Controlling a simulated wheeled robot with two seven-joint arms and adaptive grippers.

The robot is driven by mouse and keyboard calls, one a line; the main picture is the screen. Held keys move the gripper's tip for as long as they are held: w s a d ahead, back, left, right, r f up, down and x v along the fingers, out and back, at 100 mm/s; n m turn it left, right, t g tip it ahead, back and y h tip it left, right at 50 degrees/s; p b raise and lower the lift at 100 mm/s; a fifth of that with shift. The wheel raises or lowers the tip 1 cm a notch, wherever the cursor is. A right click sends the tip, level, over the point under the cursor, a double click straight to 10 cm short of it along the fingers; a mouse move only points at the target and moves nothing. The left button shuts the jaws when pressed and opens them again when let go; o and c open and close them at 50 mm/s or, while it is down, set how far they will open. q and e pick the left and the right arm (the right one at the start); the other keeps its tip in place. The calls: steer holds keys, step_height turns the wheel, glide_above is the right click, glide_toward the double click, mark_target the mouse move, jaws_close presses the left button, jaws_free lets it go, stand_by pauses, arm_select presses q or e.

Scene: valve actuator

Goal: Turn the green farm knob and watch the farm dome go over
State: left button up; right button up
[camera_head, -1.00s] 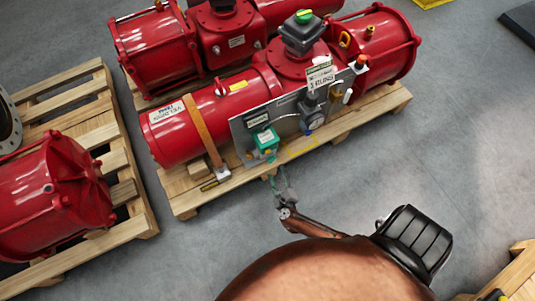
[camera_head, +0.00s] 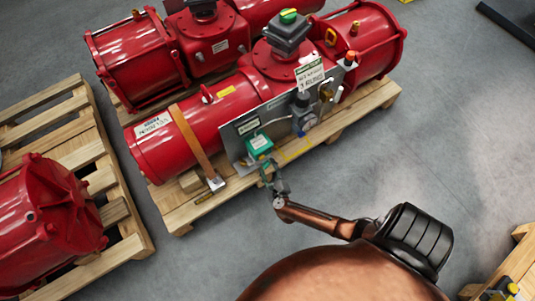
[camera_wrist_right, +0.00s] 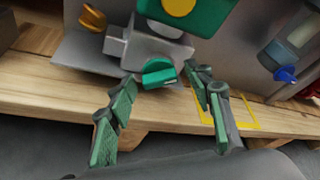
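A small green knob (camera_wrist_right: 159,73) sits under a grey block below a green box with a yellow top (camera_wrist_right: 180,6). In the head view this green box (camera_head: 260,143) is on the front panel of the red actuator, and my right gripper (camera_head: 268,173) is just below it. In the right wrist view the fingers of my right gripper (camera_wrist_right: 160,78) are spread, with the knob between the tips and gaps on both sides. A green-and-yellow dome (camera_head: 288,16) tops the grey box on the actuator. I cannot tell which way the dome is set. My left gripper is out of view.
An orange-yellow knob (camera_wrist_right: 92,17) is left of the green one, and a blue-tipped part (camera_wrist_right: 285,74) to its right. The red actuator (camera_head: 175,140) stands on a wooden pallet (camera_head: 366,110). Another pallet (camera_head: 112,214) is at left.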

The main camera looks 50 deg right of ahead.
steer(key=c, duration=1.1)
steer(key=shift+o, duration=0.2)
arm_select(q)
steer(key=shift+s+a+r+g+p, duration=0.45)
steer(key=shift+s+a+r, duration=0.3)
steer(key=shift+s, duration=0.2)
arm_select(e)
steer(key=m+y, duration=0.1)
steer(key=m, duration=0.1)
steer(key=m+y, duration=0.2)
steer(key=m, duration=0.1)
steer(key=shift+s+d+y, duration=0.15)
steer(key=shift+y, duration=0.15)
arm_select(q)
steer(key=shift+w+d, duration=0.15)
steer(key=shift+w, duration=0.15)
